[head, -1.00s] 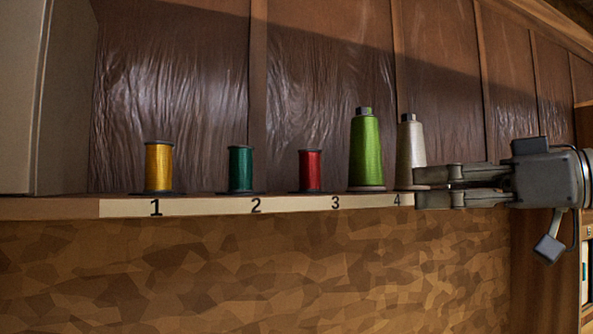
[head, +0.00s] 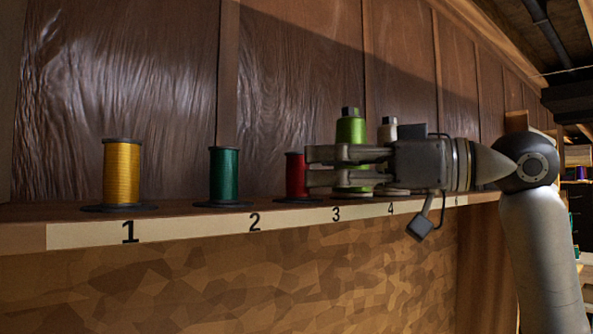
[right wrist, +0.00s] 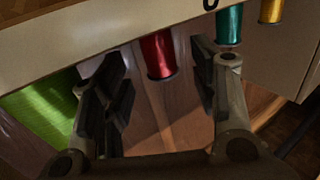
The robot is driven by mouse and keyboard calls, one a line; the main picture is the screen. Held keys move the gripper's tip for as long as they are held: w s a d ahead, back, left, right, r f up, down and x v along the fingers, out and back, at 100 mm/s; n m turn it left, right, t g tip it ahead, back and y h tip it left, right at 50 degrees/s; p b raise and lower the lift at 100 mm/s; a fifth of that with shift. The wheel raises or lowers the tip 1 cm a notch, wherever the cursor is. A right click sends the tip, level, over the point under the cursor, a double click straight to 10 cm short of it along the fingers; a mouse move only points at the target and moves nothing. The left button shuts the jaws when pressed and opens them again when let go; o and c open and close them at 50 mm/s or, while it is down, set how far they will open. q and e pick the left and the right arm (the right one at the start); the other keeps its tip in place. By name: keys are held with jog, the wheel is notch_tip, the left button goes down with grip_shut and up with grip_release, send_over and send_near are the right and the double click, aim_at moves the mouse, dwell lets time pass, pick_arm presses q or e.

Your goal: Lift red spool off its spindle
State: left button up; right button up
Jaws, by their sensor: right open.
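The red spool (head: 295,174) stands upright on the shelf, left of the label 3, its right side hidden by my right gripper's fingertips. My right gripper (head: 312,166) reaches in from the right at the spool's height, in front of the green cone. It is open. In the right wrist view, the red spool (right wrist: 158,54) shows between the two spread fingers of the gripper (right wrist: 156,68), with visible gaps on both sides. The spindle is hidden inside the spool. My left gripper is not in view.
A teal spool (head: 224,175) and a yellow spool (head: 122,173) stand left of the red one. A tall green cone (head: 351,131) and a cream cone (head: 387,130) stand behind my right gripper. The numbered shelf edge (head: 185,231) runs below; a brown panel wall stands behind.

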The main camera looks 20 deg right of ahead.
aim_at(298, 163)
jog(key=shift+w+a+r, duration=0.2)
jog(key=shift+w+a, duration=0.05)
jog(key=shift+a, duration=0.05)
jog(key=p+x, duration=0.1)
jog(key=x, duration=0.1)
jog(key=p+x, duration=0.1)
jog(key=x, duration=0.1)
jog(key=shift+r+p, duration=0.25)
jog(key=shift+p, duration=0.1)
jog(key=shift+w+a+f, duration=0.1)
jog(key=shift+w+a, duration=0.05)
jog(key=c, duration=0.6)
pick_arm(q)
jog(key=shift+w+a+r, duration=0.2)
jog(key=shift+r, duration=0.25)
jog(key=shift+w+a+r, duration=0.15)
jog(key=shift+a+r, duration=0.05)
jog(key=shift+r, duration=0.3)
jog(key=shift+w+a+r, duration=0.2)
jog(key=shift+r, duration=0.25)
pick_arm(e)
jog(key=c, duration=0.3)
